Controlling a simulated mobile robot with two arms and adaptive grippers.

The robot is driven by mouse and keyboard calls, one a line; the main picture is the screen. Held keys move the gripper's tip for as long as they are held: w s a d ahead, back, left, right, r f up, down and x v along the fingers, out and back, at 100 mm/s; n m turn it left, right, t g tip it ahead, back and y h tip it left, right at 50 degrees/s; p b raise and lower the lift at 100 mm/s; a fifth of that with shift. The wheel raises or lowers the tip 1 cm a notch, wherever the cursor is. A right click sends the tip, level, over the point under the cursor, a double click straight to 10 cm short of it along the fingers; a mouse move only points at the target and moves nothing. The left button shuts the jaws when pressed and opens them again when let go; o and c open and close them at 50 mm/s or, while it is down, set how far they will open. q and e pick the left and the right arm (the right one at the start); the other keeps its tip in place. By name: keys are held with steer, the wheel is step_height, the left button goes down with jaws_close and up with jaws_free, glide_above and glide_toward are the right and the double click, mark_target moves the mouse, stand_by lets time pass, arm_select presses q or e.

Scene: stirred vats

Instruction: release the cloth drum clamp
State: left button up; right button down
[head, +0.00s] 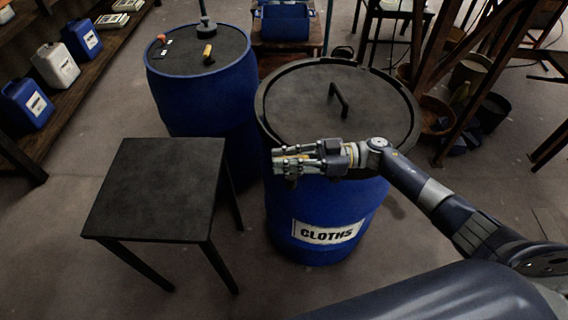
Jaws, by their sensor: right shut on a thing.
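The cloth drum (305,225) is a blue drum with a white "CLOTHS" label, standing in the middle of the head view. Its dark lid (300,100) is on, with a black bar handle (338,98) on top. A dark clamp ring (268,125) runs around the lid's rim. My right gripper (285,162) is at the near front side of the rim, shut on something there. My left gripper is not in view.
A black table (150,190) stands left of the drum. Another blue drum (205,85) behind it has a yellow-handled tool on its top. Blue and white jugs (55,65) stand on a shelf at the left. Wooden frames and pots crowd the right.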

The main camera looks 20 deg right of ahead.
steer(key=shift+g, duration=0.3)
steer(key=c, duration=1.5)
jaws_free()
steer(key=shift+r, duration=0.1)
step_height(320, 180, up, 10)
steer(key=shift+f, duration=0.1)
